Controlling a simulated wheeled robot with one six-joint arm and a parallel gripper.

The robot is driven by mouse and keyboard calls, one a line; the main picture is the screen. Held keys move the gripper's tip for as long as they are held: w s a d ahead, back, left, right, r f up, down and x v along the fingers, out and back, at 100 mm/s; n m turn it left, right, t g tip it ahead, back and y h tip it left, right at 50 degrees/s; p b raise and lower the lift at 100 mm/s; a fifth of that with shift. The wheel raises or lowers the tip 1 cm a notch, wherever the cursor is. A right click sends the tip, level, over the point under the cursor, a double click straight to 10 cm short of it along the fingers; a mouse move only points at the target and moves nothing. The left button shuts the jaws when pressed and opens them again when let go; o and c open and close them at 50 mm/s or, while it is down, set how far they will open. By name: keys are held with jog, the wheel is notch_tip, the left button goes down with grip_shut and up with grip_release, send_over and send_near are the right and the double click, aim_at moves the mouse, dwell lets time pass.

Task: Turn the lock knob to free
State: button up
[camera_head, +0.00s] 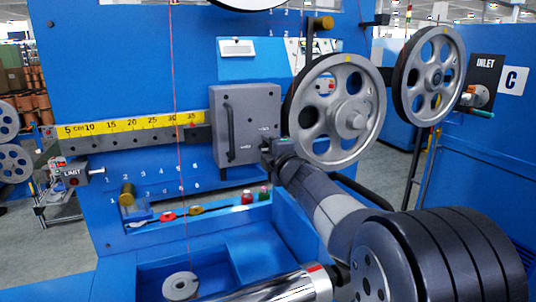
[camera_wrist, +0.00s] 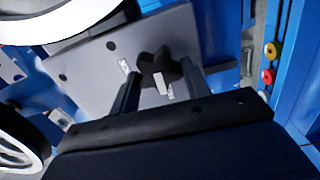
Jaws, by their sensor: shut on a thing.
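The lock knob (camera_wrist: 158,70) is black and lobed, with a pale pointer mark, and sits on the face of a grey box in the wrist view. The grey box (camera_head: 247,97) has a dark vertical handle (camera_head: 229,133) and small white labels too small to read. My gripper (camera_wrist: 160,86) is shut on the knob, one finger on each side of it. In the head view my gripper (camera_head: 270,149) is at the box's lower right, and it mostly hides the knob there.
A large spoked pulley (camera_head: 337,108) stands close to the right of the box, beside my wrist. A second pulley (camera_head: 430,75) is farther right. A yellow scale (camera_head: 120,125) and a dark rail (camera_head: 135,143) run left of the box. A thin red line (camera_head: 178,200) hangs left of it.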

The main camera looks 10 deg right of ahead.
jog(key=shift+n, duration=0.3)
jog(key=o, duration=1)
jog(key=s+d, duration=0.2)
jog(key=s, duration=0.8)
jog(key=shift+s+p, duration=0.3)
jog(key=shift+w, duration=0.15)
